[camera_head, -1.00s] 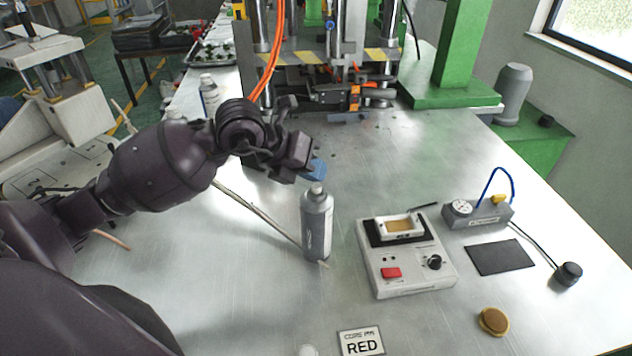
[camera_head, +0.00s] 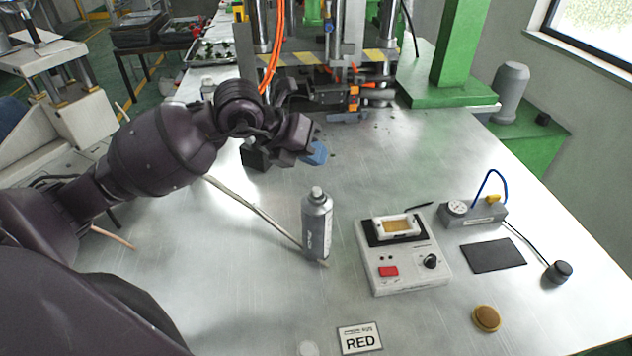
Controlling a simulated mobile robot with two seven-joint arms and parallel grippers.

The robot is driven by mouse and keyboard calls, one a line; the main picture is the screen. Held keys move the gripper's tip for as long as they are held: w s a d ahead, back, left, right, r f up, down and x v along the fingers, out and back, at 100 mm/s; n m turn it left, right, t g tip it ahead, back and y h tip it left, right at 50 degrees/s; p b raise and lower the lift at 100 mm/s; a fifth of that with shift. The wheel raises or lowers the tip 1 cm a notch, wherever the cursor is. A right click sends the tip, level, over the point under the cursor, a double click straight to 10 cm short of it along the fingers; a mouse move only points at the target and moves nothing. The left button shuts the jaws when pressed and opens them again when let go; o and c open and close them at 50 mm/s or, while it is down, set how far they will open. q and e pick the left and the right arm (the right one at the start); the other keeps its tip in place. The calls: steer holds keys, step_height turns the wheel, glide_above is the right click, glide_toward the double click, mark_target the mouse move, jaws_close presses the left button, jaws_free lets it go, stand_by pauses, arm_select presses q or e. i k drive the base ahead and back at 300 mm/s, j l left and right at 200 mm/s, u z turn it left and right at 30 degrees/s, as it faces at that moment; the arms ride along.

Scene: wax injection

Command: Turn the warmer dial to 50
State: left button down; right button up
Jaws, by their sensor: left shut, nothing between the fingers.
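The white warmer (camera_head: 405,278) stands on the metal table right of centre. Its black dial (camera_head: 431,261) is on the right of its front panel, and a red switch (camera_head: 388,271) is on the left. The dial's setting is too small to read. A small tray with yellowish wax (camera_head: 397,226) sits on top. My left gripper (camera_head: 316,153) is shut and empty above the table, up and left of the warmer and well apart from the dial. Its blue fingertip shows. My right gripper is not in view.
A grey spray bottle (camera_head: 317,225) stands between my left arm and the warmer. A press (camera_head: 330,60) stands behind.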

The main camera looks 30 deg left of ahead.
mark_target(429, 262)
steer(key=k+l, duration=0.65)
steer(key=k, duration=0.25)
